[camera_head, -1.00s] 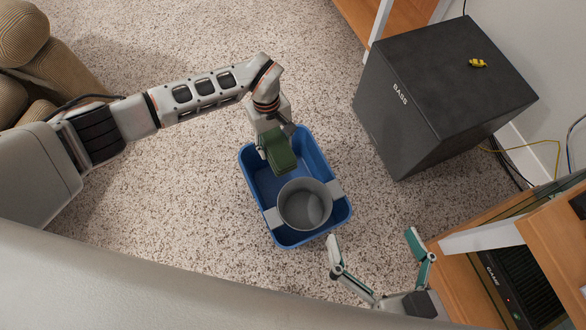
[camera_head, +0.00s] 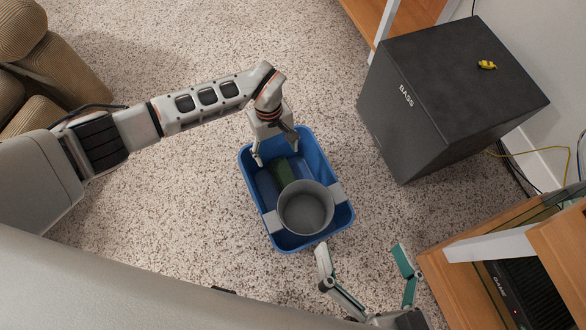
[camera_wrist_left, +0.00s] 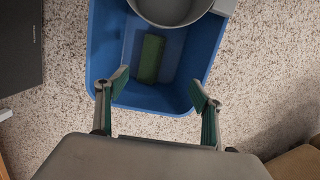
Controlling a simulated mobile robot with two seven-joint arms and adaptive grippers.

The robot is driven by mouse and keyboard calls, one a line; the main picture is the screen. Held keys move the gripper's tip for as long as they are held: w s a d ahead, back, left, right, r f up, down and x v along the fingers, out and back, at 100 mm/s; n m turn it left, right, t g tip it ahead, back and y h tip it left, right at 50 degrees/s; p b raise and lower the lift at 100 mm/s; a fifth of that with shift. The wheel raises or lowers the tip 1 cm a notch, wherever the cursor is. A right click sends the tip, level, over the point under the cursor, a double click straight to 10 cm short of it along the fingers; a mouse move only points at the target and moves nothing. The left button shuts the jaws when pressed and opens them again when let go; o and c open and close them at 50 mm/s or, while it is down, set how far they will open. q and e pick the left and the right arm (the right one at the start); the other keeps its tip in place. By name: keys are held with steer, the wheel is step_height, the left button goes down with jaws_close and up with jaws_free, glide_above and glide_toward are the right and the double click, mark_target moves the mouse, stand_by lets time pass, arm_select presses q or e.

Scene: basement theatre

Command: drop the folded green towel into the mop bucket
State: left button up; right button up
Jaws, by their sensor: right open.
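The blue mop bucket (camera_head: 334,217) stands on the carpet, with a round grey wringer pot (camera_head: 306,208) set across its near part. The folded green towel (camera_head: 287,172) lies down inside the bucket, beside the grey pot. In the left wrist view the towel (camera_wrist_left: 151,59) shows inside the blue bucket (camera_wrist_left: 104,45), apart from my fingers. My left gripper (camera_head: 276,159) is open and empty over the far end of the bucket; its spread fingers also show in the left wrist view (camera_wrist_left: 158,90). My right gripper (camera_head: 362,254) is open and empty, nearer than the bucket and to its right.
A black bass speaker (camera_head: 450,95) with a small yellow object (camera_head: 487,65) on top stands right of the bucket. A wooden cabinet (camera_head: 470,240) is at the lower right. A ribbed tan couch (camera_head: 45,70) is at the upper left. Carpet left of the bucket is clear.

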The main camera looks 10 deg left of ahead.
arm_select(q)
step_height(320, 180, up, 12)
steer(key=w+a, duration=0.1)
steer(key=w, duration=0.1)
stand_by(0.4)
steer(key=shift+f, duration=0.1)
